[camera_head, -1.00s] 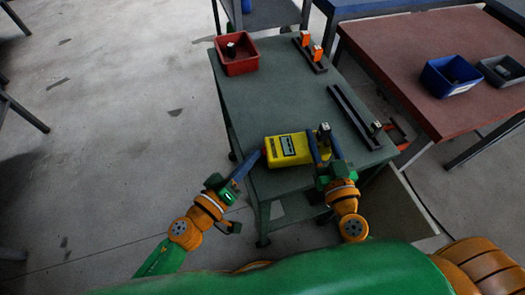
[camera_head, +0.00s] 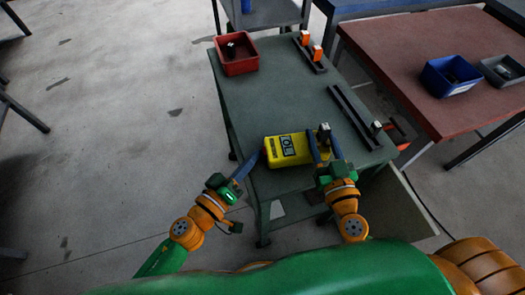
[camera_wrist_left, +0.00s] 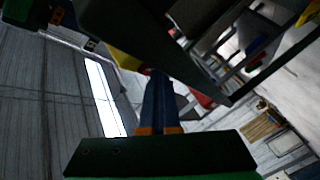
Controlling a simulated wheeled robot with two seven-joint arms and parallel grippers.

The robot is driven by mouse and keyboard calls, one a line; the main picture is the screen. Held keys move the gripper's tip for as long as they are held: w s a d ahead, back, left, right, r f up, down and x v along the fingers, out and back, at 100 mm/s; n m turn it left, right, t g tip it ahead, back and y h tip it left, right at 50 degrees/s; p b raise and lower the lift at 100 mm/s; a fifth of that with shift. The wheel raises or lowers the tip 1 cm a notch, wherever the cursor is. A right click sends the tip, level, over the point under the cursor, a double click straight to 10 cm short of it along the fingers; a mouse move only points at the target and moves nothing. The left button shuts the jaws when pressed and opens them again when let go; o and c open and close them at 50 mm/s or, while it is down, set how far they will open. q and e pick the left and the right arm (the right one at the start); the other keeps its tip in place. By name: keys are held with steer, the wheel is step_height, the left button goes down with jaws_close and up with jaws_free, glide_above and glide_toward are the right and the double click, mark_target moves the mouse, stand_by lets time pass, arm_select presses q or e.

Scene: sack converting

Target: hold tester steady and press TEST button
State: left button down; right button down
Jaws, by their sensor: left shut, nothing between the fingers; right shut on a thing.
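The yellow tester (camera_head: 275,160) lies near the front edge of the green table, with a dark panel and pale markings on its upper face. My right gripper (camera_head: 320,142) is shut on the tester at its right end. My left gripper (camera_head: 258,158) is shut and empty, its fingertips close to the tester's left end; I cannot tell whether they touch. The TEST button cannot be made out. In the left wrist view the blue fingers (camera_wrist_left: 158,85) are together, and a yellow patch (camera_wrist_left: 125,59), likely the tester, is partly hidden by a dark shape.
The green table (camera_head: 262,100) carries a red bin (camera_head: 237,64) with a dark item, a rack with orange pieces (camera_head: 310,52), and a dark rail (camera_head: 352,115). A reddish table (camera_head: 430,45) at right holds a blue bin (camera_head: 437,84) and a grey bin (camera_head: 495,76).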

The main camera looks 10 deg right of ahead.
arm_select(q)
steer(key=shift+a, duration=0.65)
steer(key=a, duration=0.5)
stand_by(1.6)
arm_select(e)
steer(key=shift+c, duration=1.6)
jaws_free()
steer(key=shift+s, duration=0.1)
